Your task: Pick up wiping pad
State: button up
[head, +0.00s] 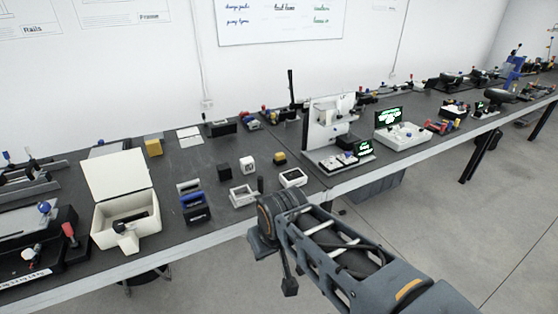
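I cannot tell for certain which object is the wiping pad. A yellow block (153,147) sits near the back of the dark bench, behind the open white box. A blue and black block (195,207) stands nearer the front edge, right of that box. A small yellow and black piece (280,158) lies farther right. My gripper (273,262) is at the end of my arm, in front of the bench edge and right of the blue and black block. It is apart from these objects. Its fingers are small and dark, so their opening is unclear.
The long bench (215,155) runs along the wall. An open white box (125,205) stands at the left. A black cube (224,172), a white square frame (242,195) and a white device (293,178) lie near my arm. A tall white machine (325,125) stands beyond.

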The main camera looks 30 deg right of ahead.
aim_at(280, 159)
jog(key=k, duration=0.55)
jog(key=z, duration=0.6)
jog(key=i, duration=0.55)
jog(key=z, duration=0.5)
jog(key=i, duration=0.9)
jog(key=u, duration=0.65)
jog(key=i, duration=0.65)
jog(key=u, duration=0.45)
